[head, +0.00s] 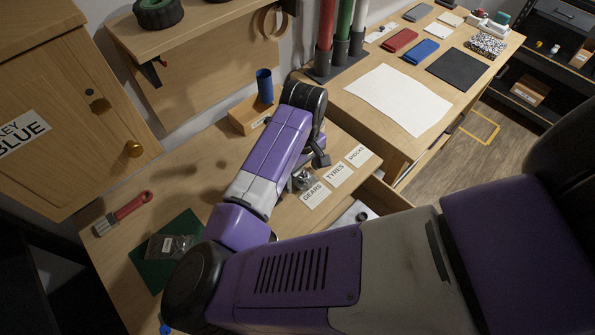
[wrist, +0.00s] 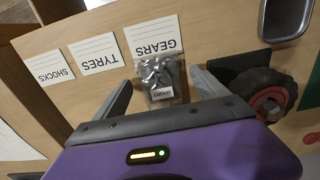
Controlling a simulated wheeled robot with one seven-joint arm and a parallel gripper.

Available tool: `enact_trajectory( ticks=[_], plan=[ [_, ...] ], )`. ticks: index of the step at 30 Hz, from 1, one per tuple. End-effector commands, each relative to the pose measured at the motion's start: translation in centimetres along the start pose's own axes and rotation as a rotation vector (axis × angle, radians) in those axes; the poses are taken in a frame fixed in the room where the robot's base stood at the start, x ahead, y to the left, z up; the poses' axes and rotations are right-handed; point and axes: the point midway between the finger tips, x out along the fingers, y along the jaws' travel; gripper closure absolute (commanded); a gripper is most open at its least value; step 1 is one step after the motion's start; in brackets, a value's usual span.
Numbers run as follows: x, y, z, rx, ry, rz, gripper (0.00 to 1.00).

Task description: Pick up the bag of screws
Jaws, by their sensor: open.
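A clear bag of silvery parts (wrist: 162,76) lies on the wooden bench beside the GEARS card, with a small label too blurred to read. It also shows in the head view (head: 302,182), partly hidden by my arm. My gripper (wrist: 158,88) is open and empty, with one finger on each side of this bag and its palm in front. A second clear bag (head: 172,246) with dark contents and a white label lies on the green mat (head: 150,275). I cannot read which bag says screws.
Cards for GEARS (wrist: 153,38), TYRES (wrist: 97,60) and SHOCKS (wrist: 50,68) lie in a row. A black wheel with a red hub (wrist: 270,98) sits close to one finger. A red-handled brush (head: 122,212) lies at the left. An open drawer (head: 357,212) is below the bench edge.

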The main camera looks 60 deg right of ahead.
Motion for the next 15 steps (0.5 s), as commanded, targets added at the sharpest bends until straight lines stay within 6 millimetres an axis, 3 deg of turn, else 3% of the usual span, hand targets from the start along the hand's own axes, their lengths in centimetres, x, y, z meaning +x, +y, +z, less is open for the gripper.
enact_trajectory(
  ticks=[9,15],
  plan=[
    [0.57,0.03,0.01,0.000,0.000,0.001,0.19],
    [0.54,0.04,0.01,0.000,0.000,0.002,0.58]
  ],
)
